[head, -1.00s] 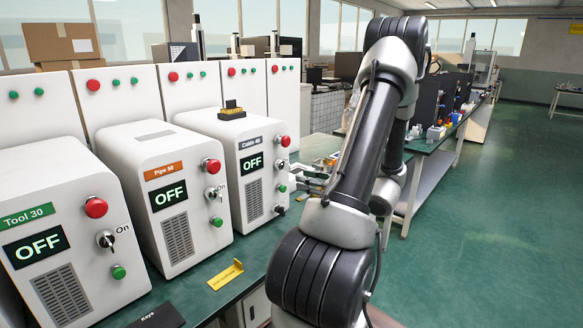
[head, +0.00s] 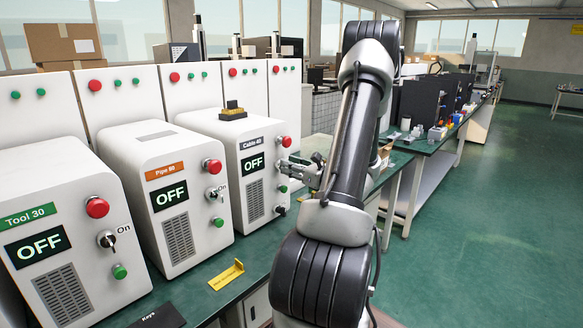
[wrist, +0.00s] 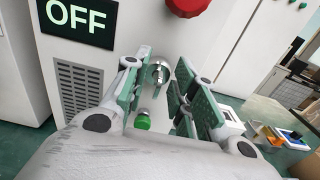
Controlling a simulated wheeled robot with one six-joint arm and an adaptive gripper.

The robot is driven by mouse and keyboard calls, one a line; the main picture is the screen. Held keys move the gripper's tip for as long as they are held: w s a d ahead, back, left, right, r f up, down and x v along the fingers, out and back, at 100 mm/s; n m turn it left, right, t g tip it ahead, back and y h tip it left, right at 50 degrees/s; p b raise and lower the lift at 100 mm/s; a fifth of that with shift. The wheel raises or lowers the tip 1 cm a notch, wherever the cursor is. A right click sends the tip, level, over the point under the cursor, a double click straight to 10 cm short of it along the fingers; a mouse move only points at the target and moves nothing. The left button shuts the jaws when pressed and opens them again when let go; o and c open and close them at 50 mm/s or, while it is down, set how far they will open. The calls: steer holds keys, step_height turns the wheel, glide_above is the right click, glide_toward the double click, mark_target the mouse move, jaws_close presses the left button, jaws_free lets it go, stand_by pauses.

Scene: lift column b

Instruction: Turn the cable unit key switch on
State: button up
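The cable unit (head: 228,190) is a white box with a grey "Cable" label, and its display (head: 252,163) reads OFF. In the wrist view, its silver key switch (wrist: 159,73) shows between and beyond my fingers, below the red button (wrist: 188,4) and above the green button (wrist: 142,122). My gripper (wrist: 158,88) is open, with a finger on each side of the switch in the picture. I cannot tell whether a finger touches it. In the head view, my gripper (head: 296,172) is at the unit's front and partly covers the switch.
The pipe unit (head: 150,145) and tool unit (head: 40,170) stand to the left, both reading OFF. A yellow bracket (head: 227,275) lies on the green bench in front. Small coloured items (wrist: 290,136) lie to the right in the wrist view. The aisle floor (head: 480,230) is clear.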

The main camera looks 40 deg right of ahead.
jaws_close()
steer(key=shift+m, duration=0.3)
steer(key=m, duration=0.7)
steer(key=d+m, duration=0.1)
steer(key=m, duration=0.3)
steer(key=shift+f, duration=0.3)
steer(key=shift+m, duration=0.3)
steer(key=shift+o, duration=0.2)
jaws_free()
